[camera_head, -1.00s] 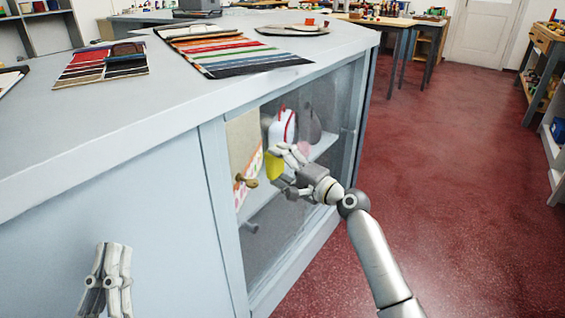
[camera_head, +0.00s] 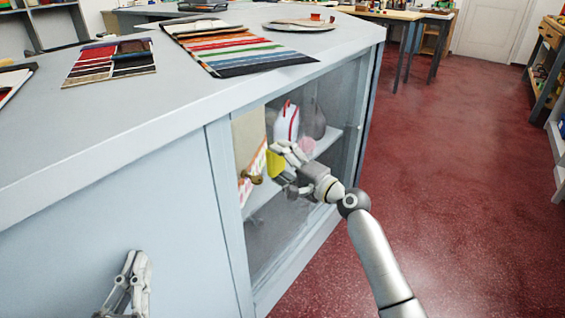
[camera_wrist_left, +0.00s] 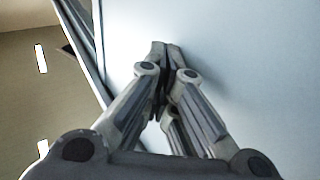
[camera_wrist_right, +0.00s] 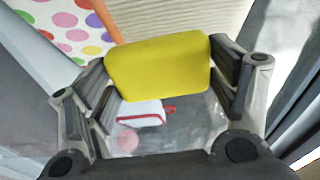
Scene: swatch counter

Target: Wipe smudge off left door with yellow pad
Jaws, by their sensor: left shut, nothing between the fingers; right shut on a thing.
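The yellow pad (camera_head: 275,168) is in my right gripper (camera_head: 284,163), in front of the glass door (camera_head: 275,235) of the grey counter. In the right wrist view the pad (camera_wrist_right: 158,66) sits between the spread fingers. I cannot tell whether it touches the glass. Pale hazy patches show on the glass in the right wrist view, but I cannot tell smudge from reflection. My left gripper (camera_head: 134,262) is shut and empty before the counter's plain side panel; its closed fingertips (camera_wrist_left: 166,48) show in the left wrist view.
A brass knob (camera_head: 256,180) is just left of the pad. Behind the glass are a white-and-red item (camera_head: 287,122) and a dotted sheet (camera_wrist_right: 62,24). Fabric swatches (camera_head: 240,45) and a round tray (camera_head: 298,25) lie on the counter top. The red floor (camera_head: 450,190) at right is clear.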

